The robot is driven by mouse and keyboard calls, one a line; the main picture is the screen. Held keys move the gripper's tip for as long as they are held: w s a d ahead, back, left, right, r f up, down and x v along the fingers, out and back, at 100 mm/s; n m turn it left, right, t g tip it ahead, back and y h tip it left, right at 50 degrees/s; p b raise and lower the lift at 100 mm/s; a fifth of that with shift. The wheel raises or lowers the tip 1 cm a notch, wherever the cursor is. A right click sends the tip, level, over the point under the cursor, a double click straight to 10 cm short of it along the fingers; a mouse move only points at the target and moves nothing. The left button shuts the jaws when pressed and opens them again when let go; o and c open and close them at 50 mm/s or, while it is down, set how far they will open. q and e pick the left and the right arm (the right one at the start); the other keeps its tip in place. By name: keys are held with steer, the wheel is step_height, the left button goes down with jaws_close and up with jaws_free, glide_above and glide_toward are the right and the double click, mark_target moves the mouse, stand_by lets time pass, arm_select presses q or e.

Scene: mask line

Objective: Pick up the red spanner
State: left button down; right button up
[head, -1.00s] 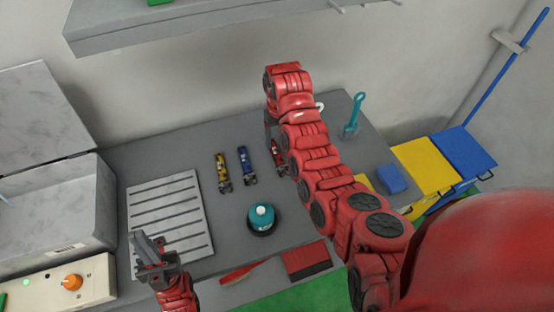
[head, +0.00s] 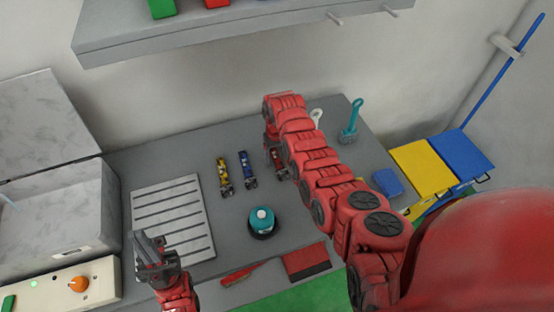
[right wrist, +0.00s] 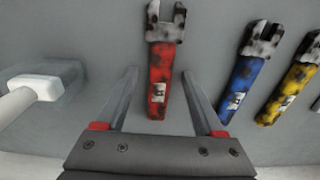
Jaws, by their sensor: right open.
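The red spanner (right wrist: 163,75) lies flat on the grey table, its dark, worn open jaw at the top of the right wrist view. My right gripper (right wrist: 159,72) is open, with one finger on each side of the red handle. I cannot tell how far the fingertips are above the table. In the head view my right arm hides most of the spanner. My left gripper (head: 147,248) is over the front left of the table, away from the spanner; I cannot tell how far its fingers are apart.
A blue spanner (right wrist: 242,75) and a yellow spanner (right wrist: 291,87) lie beside the red one. A white-handled item (right wrist: 35,90) is on its other side. A teal-topped canister (head: 262,221), slatted panel (head: 172,218) and teal brush (head: 351,120) are on the table. A shelf (head: 240,32) hangs above.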

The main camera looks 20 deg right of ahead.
jaws_close()
stand_by(0.5)
